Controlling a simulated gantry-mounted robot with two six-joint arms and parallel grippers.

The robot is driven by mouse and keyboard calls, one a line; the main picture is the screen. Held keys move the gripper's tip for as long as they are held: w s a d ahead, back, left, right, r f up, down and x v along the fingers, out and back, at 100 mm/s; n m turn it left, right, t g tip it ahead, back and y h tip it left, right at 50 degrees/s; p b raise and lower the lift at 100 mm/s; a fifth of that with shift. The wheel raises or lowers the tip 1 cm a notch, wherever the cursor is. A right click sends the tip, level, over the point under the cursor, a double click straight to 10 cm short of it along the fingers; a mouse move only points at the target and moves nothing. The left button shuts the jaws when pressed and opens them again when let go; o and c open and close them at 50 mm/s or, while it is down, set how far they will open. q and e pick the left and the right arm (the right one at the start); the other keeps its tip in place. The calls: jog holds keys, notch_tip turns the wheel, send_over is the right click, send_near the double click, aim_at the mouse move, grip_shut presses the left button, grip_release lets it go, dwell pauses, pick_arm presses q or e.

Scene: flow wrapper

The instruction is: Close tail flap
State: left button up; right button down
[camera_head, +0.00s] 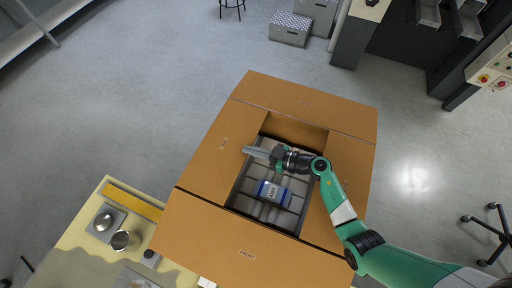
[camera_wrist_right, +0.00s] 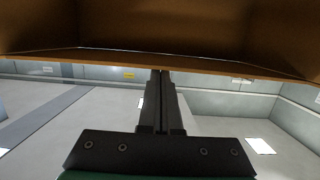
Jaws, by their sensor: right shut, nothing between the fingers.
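The open cardboard box (camera_head: 300,131) stands in the middle of the head view. Its far flap (camera_head: 310,99), left flap (camera_head: 219,143), right flap (camera_head: 352,170) and near flap (camera_head: 238,246) all lie spread outward. My right gripper (camera_head: 246,150) is shut and empty, reaching leftward across the opening to the left flap's inner edge. In the right wrist view the shut fingers (camera_wrist_right: 161,76) point at a brown cardboard edge (camera_wrist_right: 160,62); contact is unclear. My left gripper is not in view.
Inside the box lie grey-white packs and a blue-and-white labelled pack (camera_head: 272,191). A yellow-topped table (camera_head: 75,245) with metal cups stands at the lower left. A chair (camera_head: 490,230) stands at the right.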

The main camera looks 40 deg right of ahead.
notch_tip(320, 180, up, 6)
jog(key=f+p, duration=0.1)
jog(key=p, duration=0.6)
jog(key=p+v, duration=0.1)
jog(key=v, duration=0.8)
jog(key=shift+s+d+f+p, duration=0.2)
jog(key=shift+s+f+p, duration=0.1)
jog(key=shift+s+p, duration=0.1)
jog(key=shift+a, duration=0.1)
